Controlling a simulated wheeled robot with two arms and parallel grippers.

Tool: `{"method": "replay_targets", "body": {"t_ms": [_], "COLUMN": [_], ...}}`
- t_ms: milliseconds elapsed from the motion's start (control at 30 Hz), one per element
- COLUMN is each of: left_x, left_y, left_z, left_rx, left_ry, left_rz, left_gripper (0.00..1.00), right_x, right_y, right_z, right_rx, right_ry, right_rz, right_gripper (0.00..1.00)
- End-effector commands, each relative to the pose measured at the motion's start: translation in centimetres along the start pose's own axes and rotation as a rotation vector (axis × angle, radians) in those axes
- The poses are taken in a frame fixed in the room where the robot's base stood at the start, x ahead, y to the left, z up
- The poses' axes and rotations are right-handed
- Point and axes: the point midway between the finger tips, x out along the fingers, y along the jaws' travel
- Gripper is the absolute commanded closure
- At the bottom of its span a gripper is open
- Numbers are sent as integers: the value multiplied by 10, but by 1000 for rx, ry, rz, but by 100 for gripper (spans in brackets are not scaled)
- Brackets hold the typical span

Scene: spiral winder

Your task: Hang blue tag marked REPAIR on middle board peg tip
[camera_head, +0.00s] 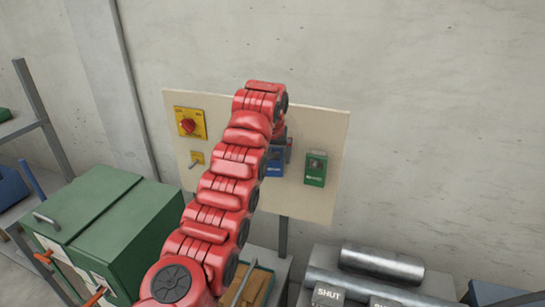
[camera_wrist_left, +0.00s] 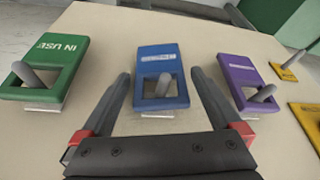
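The blue tag (camera_wrist_left: 158,58) is on the middle peg (camera_wrist_left: 163,85) of the board (camera_wrist_left: 130,20), with the peg standing through its opening. Its white lettering is too small to read. My left gripper (camera_wrist_left: 160,75) is open, one finger on each side of the blue tag and apart from it. In the head view the blue tag (camera_head: 274,163) shows partly behind my red left arm, and the gripper is mostly hidden. A green tag (camera_wrist_left: 57,58) marked IN USE and a purple tag (camera_wrist_left: 245,78) hang on the pegs either side. My right gripper is not in view.
A yellow plate with a red knob (camera_head: 188,124) and a small yellow peg plate (camera_head: 197,158) are on the board's left. A green cabinet (camera_head: 120,215) stands lower left. Metal cylinders (camera_head: 382,264) and a SHUT block (camera_head: 328,294) lie lower right.

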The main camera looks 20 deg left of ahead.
Motion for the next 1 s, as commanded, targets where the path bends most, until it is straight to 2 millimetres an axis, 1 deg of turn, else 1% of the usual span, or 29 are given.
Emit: {"method": "replay_targets", "body": {"t_ms": [267, 367, 633, 700, 767, 800, 1000], "left_x": [-1, -8, -56, -76, -90, -97, -114], "left_y": [0, 0, 0, 1, 2, -2, -2], "left_z": [0, 0, 1, 0, -1, -3, -5], "left_rx": [0, 0, 0, 1, 2, -2, -2], "left_ry": [1, 2, 4, 0, 3, 4, 6], "left_rz": [0, 0, 1, 1, 2, -2, -2], "left_gripper": [0, 0, 0, 0, 0, 0, 0], "right_x": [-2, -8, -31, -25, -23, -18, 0], "right_y": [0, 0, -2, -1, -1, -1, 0], "right_z": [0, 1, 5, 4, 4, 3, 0], "right_rx": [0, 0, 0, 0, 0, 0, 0], "right_ry": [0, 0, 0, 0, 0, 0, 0], "right_rz": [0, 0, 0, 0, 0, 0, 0], "right_gripper": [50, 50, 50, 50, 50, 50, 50]}}
